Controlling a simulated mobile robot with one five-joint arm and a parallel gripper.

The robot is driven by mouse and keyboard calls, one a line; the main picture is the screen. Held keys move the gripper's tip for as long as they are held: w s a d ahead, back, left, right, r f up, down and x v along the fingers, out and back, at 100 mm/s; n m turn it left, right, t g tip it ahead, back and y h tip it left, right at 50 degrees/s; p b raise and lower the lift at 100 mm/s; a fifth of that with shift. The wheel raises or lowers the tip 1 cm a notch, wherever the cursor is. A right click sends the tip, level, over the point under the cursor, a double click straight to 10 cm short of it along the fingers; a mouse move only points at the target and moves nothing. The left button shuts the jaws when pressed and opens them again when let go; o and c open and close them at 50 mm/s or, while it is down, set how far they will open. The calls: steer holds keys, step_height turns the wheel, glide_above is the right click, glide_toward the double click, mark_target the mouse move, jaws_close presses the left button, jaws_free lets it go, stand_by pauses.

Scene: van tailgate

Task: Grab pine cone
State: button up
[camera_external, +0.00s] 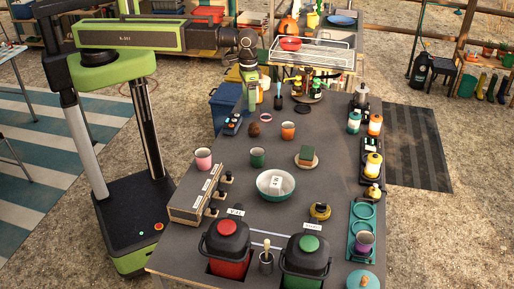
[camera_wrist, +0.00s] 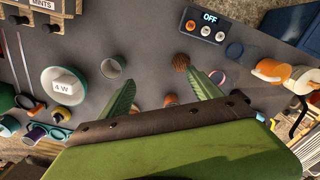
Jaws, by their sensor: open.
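The pine cone (camera_external: 254,129) is a small brown, rough, round thing on the grey table, toward its far left part. In the wrist view the pine cone (camera_wrist: 181,62) shows just beyond the tip of the right finger, not between the fingers. My gripper (camera_external: 252,98) is green and hangs over the far left part of the table, farther back than the cone. The cone is in plain sight and looks apart from the fingers.
A dark device reading OFF (camera_wrist: 205,25) lies left of the cone in the external view. A red ring (camera_external: 266,117), an orange mug (camera_external: 288,130) and a green mug (camera_external: 258,156) stand near it. A bowl (camera_external: 276,184) sits nearer the front. Bare table surrounds the cone.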

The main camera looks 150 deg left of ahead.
steer(key=n, duration=0.2)
glide_above(254, 126)
steer(key=s, duration=0.1)
steer(key=f+b, duration=1.1)
steer(key=b, duration=0.1)
steer(key=shift+a+f, duration=0.25)
steer(key=shift+f, duration=0.15)
step_height(254, 126, down, 5)
steer(key=b, duration=0.5)
steer(key=shift+s+a+f+b, duration=0.15)
steer(key=shift+f+b, duration=0.05)
steer(key=shift+b, duration=0.1)
steer(key=shift+r, duration=0.2)
steer(key=c, duration=1.4)
